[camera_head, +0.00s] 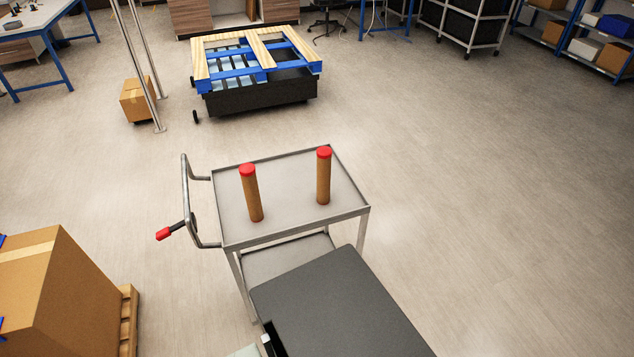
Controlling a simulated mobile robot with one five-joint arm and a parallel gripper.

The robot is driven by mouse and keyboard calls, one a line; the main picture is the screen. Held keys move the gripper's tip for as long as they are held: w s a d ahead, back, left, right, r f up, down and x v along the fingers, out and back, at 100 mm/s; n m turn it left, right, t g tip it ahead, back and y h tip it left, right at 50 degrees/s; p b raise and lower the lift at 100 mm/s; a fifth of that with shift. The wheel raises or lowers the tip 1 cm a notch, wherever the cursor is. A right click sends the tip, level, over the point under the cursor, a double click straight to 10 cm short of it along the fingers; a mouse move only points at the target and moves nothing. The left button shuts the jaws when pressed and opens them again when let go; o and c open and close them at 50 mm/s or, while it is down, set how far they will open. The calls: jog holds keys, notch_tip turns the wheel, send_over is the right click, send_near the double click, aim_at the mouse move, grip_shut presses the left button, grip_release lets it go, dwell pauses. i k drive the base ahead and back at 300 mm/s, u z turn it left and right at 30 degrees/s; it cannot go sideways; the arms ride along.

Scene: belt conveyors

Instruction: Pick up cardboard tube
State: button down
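Two brown cardboard tubes with red caps stand upright on the top shelf of a grey metal cart (285,213). The left cardboard tube (252,195) is nearer the cart's handle side. The right cardboard tube (323,178) stands a little farther back, with a clear gap between the two. Both tubes are fully visible, and nothing touches them except the shelf. My gripper is not seen in this view. A dark flat slab, which looks like part of my own body, covers the near lower part of the cart.
The cart's handle (186,200) with a red-tipped lever sticks out left. A large cardboard box (60,295) on a pallet stands lower left. A smaller box (138,100) sits by metal posts. A blue and wooden pallet (258,55) lies behind. Floor right of the cart is clear.

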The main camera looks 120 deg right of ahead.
aim_at(324, 153)
jog(key=z, duration=4.5)
jog(key=k, duration=0.5)
jog(key=z, duration=1.6)
jog(key=i, duration=0.95)
jog(key=u, duration=1.75)
